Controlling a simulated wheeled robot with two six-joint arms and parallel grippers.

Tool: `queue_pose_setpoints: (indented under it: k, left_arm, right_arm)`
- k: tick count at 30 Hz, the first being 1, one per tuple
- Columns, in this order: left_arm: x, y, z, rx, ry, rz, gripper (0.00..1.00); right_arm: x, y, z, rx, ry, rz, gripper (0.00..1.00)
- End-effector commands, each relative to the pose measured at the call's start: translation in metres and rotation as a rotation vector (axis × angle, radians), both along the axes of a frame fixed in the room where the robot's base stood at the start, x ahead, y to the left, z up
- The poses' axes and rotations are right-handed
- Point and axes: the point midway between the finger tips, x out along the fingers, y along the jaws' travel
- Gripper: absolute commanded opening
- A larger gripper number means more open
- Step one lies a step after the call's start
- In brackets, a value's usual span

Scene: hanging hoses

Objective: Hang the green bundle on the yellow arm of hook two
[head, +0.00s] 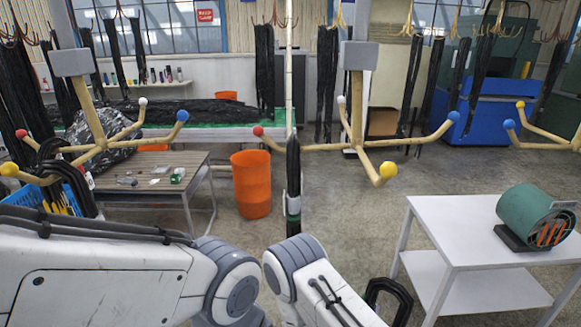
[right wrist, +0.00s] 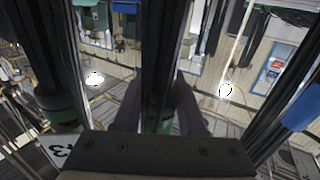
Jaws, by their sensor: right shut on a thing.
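In the right wrist view my right gripper (right wrist: 160,118) is shut on an upright black bundle with a green band (right wrist: 160,75). Beside it, on the left, hangs another black bundle with a green band (right wrist: 61,108). My right gripper is outside the head view, where only its arm shows. A tan hook (head: 357,110) at the middle has arms tipped red, white, blue and yellow; its yellow arm (head: 372,166) points toward me. A black bundle with a green and pale band (head: 293,180) hangs at its red arm. No hook number is readable. My left gripper is out of view.
A similar hook (head: 92,105) is at left and another (head: 550,132) at far right. A white table (head: 440,215) carries a green drum (head: 535,216). An orange bin (head: 251,184) stands by a wooden table (head: 150,170). A blue-banded bundle (right wrist: 301,108) is right of my right gripper.

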Motion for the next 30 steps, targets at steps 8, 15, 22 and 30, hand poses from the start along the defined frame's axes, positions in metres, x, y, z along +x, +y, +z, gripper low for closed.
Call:
queue_pose_setpoints:
  k: [8,15,22,30]
  left_arm:
    - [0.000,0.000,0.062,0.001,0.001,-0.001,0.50]
    - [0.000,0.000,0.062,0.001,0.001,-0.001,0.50]
    - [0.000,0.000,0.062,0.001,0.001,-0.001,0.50]
    - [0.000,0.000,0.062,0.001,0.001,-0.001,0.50]
  right_arm:
    - [-0.001,-0.001,0.063,-0.003,-0.002,-0.003,0.00]
    - [-0.001,-0.001,0.063,-0.003,-0.002,-0.003,0.00]
    - [0.000,-0.001,0.063,-0.004,-0.003,-0.003,0.00]
    - [0.000,-0.001,0.063,-0.004,-0.003,-0.003,0.00]
